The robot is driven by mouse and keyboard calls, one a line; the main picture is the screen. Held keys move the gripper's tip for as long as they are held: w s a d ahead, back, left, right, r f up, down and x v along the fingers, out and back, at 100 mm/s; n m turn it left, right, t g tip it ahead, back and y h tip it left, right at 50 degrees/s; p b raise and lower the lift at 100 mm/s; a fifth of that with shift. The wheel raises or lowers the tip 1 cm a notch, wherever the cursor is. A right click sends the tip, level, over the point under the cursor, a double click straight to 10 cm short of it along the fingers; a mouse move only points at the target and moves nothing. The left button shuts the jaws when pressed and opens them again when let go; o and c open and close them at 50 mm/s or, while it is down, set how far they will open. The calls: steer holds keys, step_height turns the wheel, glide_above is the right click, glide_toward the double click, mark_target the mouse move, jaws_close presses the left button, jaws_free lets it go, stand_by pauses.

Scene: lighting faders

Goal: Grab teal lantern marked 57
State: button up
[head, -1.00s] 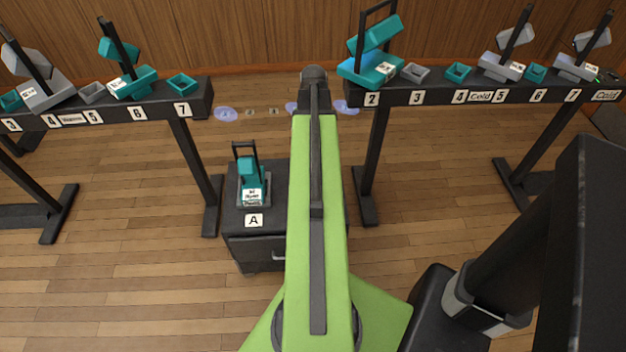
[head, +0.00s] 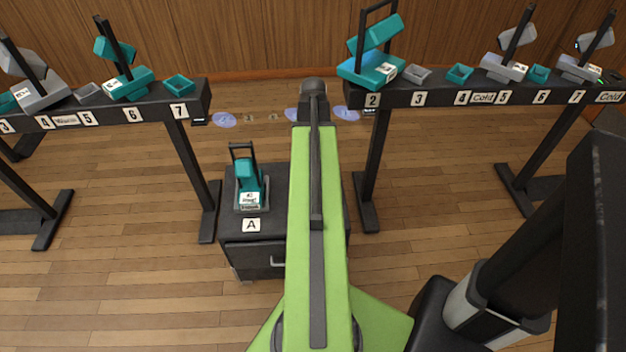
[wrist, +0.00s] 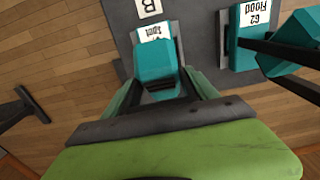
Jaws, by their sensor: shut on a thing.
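A teal lantern (wrist: 154,60) with a white "Spot" label is in the upper middle of the wrist view, by a plate marked B. Its number is not legible to me. My gripper (wrist: 162,86) is shut on the dark upper part of this lantern; the exact contact is partly hidden. In the head view my green arm hides the gripper and this lantern. A second teal lantern (wrist: 252,30), labelled 62 Flood, is at the right of the wrist view. Another teal lantern (head: 249,182) stands on a dark cabinet marked A (head: 235,222); its label is too small to read.
Dark racks at left (head: 150,108) and right (head: 425,96) carry teal and grey lanterns and small trays over numbered plates. Rack legs (head: 365,213) stand beside my arm. Discs (head: 224,120) lie on the floor behind. Open wooden floor shows at lower left.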

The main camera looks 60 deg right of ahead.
jaws_close()
steer(key=shift+r, duration=0.1)
